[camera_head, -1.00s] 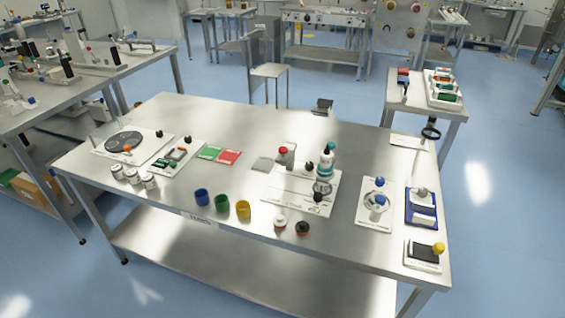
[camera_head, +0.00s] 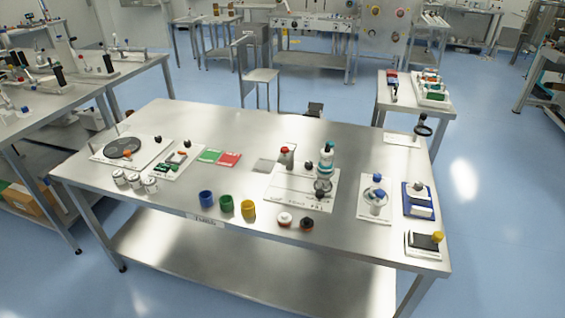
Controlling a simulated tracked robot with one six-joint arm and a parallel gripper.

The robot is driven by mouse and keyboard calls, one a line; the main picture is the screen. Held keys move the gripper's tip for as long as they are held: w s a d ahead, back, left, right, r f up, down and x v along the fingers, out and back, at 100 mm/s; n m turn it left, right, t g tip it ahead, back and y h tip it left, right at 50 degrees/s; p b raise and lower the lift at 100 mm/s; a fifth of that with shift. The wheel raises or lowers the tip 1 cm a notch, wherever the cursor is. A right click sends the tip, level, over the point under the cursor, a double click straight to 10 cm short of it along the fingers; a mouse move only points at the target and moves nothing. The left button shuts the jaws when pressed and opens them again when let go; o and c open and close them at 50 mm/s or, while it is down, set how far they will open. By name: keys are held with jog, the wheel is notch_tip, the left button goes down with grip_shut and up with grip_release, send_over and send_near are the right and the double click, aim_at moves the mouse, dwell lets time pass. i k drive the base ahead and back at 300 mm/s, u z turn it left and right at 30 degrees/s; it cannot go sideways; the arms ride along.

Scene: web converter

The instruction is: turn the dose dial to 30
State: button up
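No dial marked with doses can be read from here, so I cannot tell for certain which thing is the dose dial. A white board (camera_head: 283,199) on the middle right of the steel table bears a teal and white bottle (camera_head: 326,162), a red-topped piece and a small dark round part near its front. At the table's left, a dark disc (camera_head: 119,148) with an orange knob lies on a white plate. My gripper is not in any view.
Blue, green and yellow cups (camera_head: 248,209) stand along the steel table's (camera_head: 225,125) front edge. White jars (camera_head: 134,181) are at front left, and blue-knobbed stations (camera_head: 375,207) at right. Blue floor is open at right.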

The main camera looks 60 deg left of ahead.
aim_at(308, 165)
jog(key=u, duration=1.95)
jog(key=i, duration=1)
